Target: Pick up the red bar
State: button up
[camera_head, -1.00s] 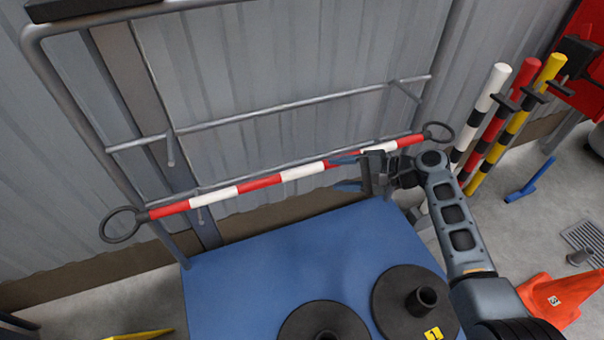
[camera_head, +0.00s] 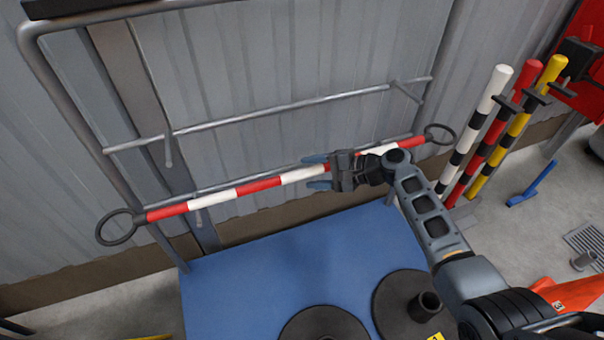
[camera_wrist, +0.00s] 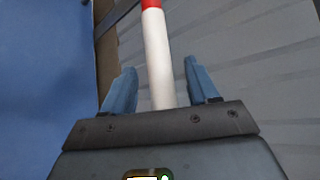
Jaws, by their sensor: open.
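The red bar is a long bar banded in red and white (camera_head: 258,185), with a black ring at each end. It lies slanted across the front of a grey tube rack in the head view. My gripper (camera_head: 313,172) is open at the bar, right of its middle, with one blue finger above it and one below. In the wrist view the bar's white band (camera_wrist: 157,50) runs between the two open fingers (camera_wrist: 160,66), with gaps on both sides. A red band shows farther up. My gripper hides part of the bar in the head view.
The grey tube rack (camera_head: 255,113) stands before a corrugated wall. A blue platform (camera_head: 265,260) below carries black round weights (camera_head: 398,296). White, red and yellow posts (camera_head: 483,125) stand at the right. An orange cone (camera_head: 570,293) is at the lower right.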

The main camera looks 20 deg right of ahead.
grip_shut()
dwell(0.3)
jog(key=shift+r, duration=0.1)
